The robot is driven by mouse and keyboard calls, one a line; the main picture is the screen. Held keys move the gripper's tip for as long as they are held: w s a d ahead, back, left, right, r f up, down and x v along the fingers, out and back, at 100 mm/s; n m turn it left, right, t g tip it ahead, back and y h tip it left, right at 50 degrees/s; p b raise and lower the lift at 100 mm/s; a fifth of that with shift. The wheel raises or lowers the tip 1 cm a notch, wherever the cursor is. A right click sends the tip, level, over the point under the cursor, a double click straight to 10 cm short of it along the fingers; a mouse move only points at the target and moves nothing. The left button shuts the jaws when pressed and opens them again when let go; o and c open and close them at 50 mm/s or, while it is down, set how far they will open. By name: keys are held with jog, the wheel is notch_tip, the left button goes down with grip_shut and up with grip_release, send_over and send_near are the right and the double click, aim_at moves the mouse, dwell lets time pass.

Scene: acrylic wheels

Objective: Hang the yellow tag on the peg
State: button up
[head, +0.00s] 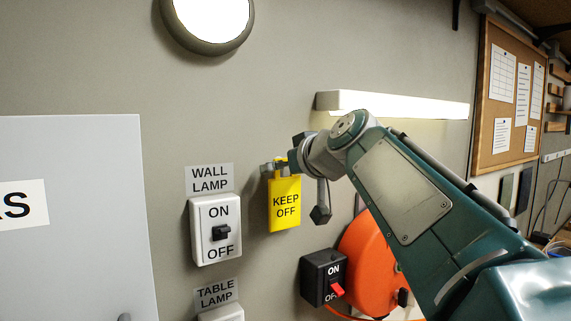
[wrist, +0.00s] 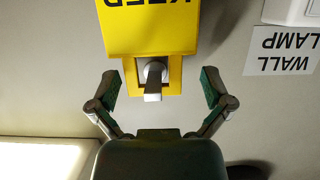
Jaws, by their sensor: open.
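The yellow tag (head: 286,205), marked KEEP OFF, hangs upright against the wall to the right of the wall lamp switch. In the wrist view, which is upside down, the tag (wrist: 155,25) has a square opening at its upper end. The pale-tipped peg (wrist: 153,82) pokes out through that opening. My gripper (wrist: 160,88) is open, with one finger on each side of the peg and tag end, apart from both. In the head view my gripper's body partly hides the top of the tag and the peg.
The wall lamp switch (head: 215,232) is left of the tag. A black box with a red switch (head: 322,278) and an orange reel (head: 368,262) are below right. A lit wall light (head: 395,104) is above my arm. Bare wall surrounds the tag.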

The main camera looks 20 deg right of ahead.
jog(key=shift+w+a, duration=0.1)
jog(key=shift+w, duration=0.2)
jog(key=shift+w+d+f, duration=0.1)
jog(key=shift+d, duration=0.25)
jog(key=c, duration=1.1)
jog(key=shift+a, duration=0.2)
jog(key=shift+d+r, duration=0.1)
jog(key=shift+r, duration=0.55)
